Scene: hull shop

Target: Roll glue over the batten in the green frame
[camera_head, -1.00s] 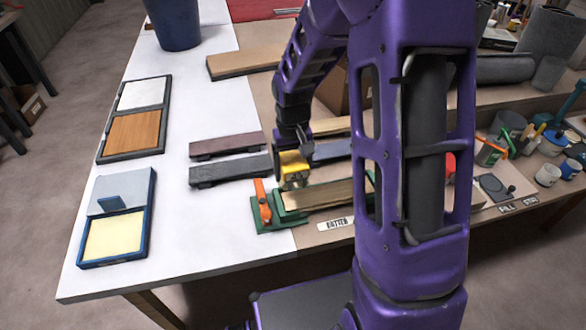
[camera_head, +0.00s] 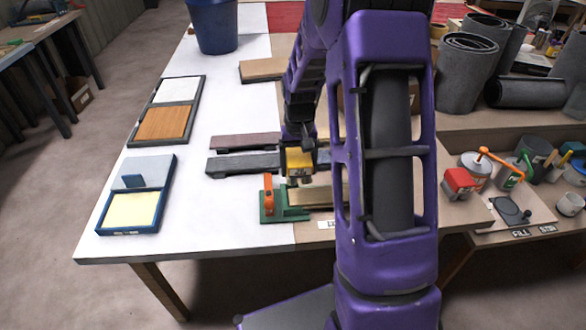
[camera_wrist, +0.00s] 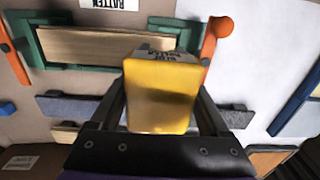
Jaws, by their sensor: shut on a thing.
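My gripper (camera_wrist: 165,105) is shut on a yellow block-shaped tool (camera_wrist: 158,95) with a printed label on its far end. In the head view the yellow tool (camera_head: 299,160) is over the left end of the batten (camera_head: 318,195), just right of the orange clamp lever (camera_head: 268,194). The pale wooden batten (camera_wrist: 85,45) lies in the green frame (camera_wrist: 30,42); the frame also shows in the head view (camera_head: 285,213). My arm hides the batten's right part in the head view. Whether the tool touches the batten, I cannot tell.
A blue tray (camera_head: 103,222) with a pale yellow pad lies at the table's left. A dark-rimmed tray (camera_head: 192,103) and a blue bucket (camera_head: 213,25) stand farther back. Dark strips (camera_head: 240,164) lie behind the frame. Pots and a red item (camera_head: 459,183) crowd the right.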

